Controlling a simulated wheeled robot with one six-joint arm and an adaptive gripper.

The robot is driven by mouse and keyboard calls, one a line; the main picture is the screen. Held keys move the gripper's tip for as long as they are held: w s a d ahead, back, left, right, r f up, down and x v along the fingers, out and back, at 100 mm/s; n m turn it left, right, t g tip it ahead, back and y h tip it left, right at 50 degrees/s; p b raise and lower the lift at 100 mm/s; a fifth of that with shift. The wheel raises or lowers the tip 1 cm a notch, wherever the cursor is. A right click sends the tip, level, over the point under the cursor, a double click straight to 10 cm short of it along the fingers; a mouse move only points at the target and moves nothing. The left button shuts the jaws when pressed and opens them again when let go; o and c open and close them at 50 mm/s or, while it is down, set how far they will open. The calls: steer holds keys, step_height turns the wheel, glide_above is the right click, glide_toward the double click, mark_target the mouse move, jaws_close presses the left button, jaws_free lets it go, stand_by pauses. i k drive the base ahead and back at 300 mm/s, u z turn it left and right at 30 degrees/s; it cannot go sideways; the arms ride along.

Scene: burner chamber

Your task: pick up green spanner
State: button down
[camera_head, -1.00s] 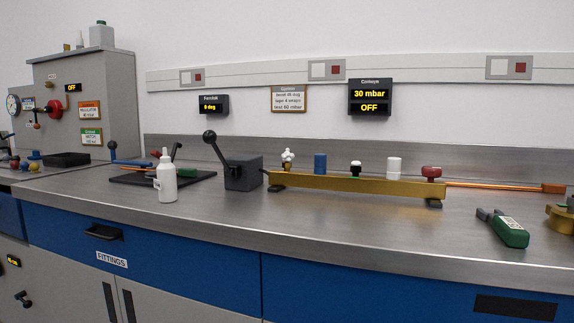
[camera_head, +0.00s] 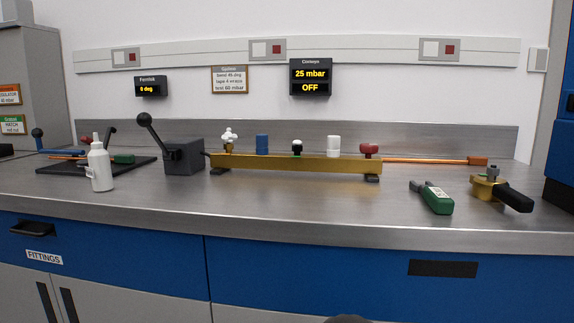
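A green-handled tool with a white label and a grey forked end (camera_head: 437,200) lies on the steel bench at the right. A second tool with a green handle (camera_head: 123,158) lies on the black mat at the left, partly behind a white bottle. I cannot tell for certain which of the two is the green spanner. My gripper is not in view. A dark rounded shape shows at the bottom edge, too little of it to name.
The bench top (camera_head: 300,205) is clear at the front. A white bottle (camera_head: 101,168), a grey lever block (camera_head: 184,156) and a long brass bar (camera_head: 300,164) stand behind. A brass clamp-like tool with a black handle (camera_head: 512,197) lies right of the labelled green tool.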

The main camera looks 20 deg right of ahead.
mark_target(439, 200)
steer(key=z, duration=1.9)
steer(key=k, duration=0.75)
steer(key=u, duration=0.85)
steer(key=i, duration=0.5)
